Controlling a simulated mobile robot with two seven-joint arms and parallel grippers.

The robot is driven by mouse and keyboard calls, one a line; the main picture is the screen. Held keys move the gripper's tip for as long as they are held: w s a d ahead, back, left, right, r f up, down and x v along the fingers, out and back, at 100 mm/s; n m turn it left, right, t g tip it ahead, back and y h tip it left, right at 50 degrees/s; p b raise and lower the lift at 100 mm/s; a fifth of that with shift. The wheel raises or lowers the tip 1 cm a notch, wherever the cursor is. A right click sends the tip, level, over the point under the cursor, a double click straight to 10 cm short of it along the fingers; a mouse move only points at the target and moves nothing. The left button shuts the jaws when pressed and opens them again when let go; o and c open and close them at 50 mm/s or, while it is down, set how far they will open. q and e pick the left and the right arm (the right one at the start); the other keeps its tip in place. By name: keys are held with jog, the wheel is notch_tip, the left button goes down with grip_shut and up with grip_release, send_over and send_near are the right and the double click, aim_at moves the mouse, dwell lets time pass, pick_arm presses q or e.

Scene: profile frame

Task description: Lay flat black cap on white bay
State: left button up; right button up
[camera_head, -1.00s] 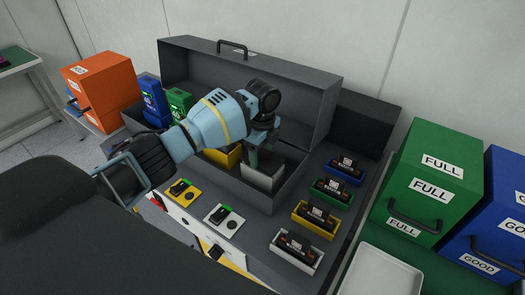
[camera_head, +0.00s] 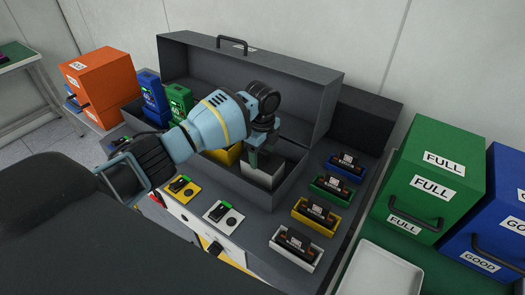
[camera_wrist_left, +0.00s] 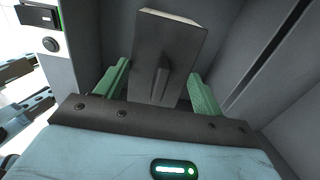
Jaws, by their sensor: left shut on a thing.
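My left gripper (camera_head: 257,157) is down inside the open grey case and shut. The wrist view shows its green fingers (camera_wrist_left: 160,92) on both sides of a dark cap (camera_wrist_left: 158,55) with a raised rib, which looks tilted in that view. In the head view the cap (camera_head: 272,163) is a dark patch at the fingers, partly hidden by the gripper. The white bay (camera_head: 262,179) is a pale block in the case directly below it. I cannot tell whether cap and bay touch. My right gripper is not in view.
The grey case (camera_head: 240,90) has high walls close around the gripper. A blue pack (camera_head: 154,100), a green pack (camera_head: 179,103) and a yellow bay (camera_head: 222,155) stand to the left. Coloured trays hold dark devices at right, with a white tray (camera_head: 298,247) nearest.

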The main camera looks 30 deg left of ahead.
aim_at(262, 151)
pick_arm(q)
jog(key=o, duration=1)
jog(key=shift+o, duration=0.2)
jog(key=shift+r, duration=3.85)
jog(key=shift+f, duration=0.1)
